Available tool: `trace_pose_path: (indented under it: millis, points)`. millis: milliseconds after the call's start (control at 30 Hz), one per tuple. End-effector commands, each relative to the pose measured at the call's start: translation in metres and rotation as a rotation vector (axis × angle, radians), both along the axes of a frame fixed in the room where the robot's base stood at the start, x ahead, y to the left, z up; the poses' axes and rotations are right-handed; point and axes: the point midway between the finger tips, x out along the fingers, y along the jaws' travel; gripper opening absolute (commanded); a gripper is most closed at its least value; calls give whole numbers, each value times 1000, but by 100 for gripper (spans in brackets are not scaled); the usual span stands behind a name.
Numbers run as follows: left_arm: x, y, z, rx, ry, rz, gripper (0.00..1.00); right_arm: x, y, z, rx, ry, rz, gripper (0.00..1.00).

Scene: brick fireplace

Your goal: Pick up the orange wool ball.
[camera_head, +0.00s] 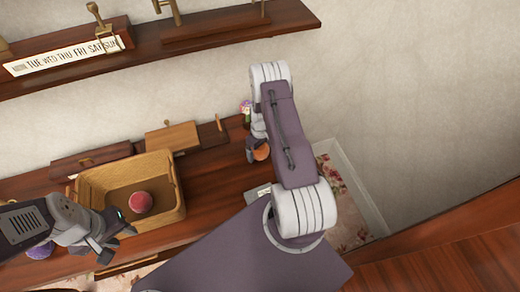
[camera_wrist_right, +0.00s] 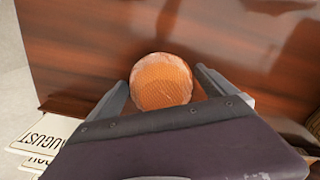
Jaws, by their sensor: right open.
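The orange wool ball (camera_head: 261,153) sits at the right part of the wooden table, partly hidden by my right arm in the head view. In the right wrist view the orange ball (camera_wrist_right: 161,78) shows between the two fingers of my right gripper (camera_wrist_right: 165,88). That gripper is open, with a finger on each side of the ball; whether they touch it I cannot tell. My left gripper (camera_head: 118,242) is at the lower left in the head view, beside the basket, with its fingers apart and nothing between them.
A wicker basket (camera_head: 178,209) on the table (camera_head: 215,180) holds a red ball (camera_head: 140,202). A purple ball (camera_head: 40,250) lies at the left. A wooden box (camera_head: 172,138) and a flower vase (camera_head: 246,108) stand behind. A shelf (camera_head: 220,47) runs above. Cards (camera_wrist_right: 45,135) show at wrist-view left.

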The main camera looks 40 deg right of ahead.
Motion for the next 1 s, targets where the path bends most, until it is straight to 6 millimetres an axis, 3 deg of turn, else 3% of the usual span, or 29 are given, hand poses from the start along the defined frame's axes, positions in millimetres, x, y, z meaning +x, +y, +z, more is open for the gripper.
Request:
trace_pose_path:
  millis: [100,133,300,367,667,767,900,1000]
  points:
    - [0,0,0,0,0,0,36,0,0,0,0,0,0,96]
    - [0,0,0,0,0,0,36,0,0,0,0,0,0,90]
    - [0,0,0,0,0,0,36,0,0,0,0,0,0,43]
    - [0,0,0,0,0,0,36,0,0,0,0,0,0,31]
    - [0,0,-2,0,0,0,36,1,0,4,-1,-1,0,30]
    - [0,0,-5,0,0,0,36,1,0,14,-1,-2,0,30]
    - [0,0,-14,0,0,0,36,0,-1,43,-2,-4,0,30]
    - [0,0,-15,0,0,0,36,-26,3,56,1,1,-2,30]
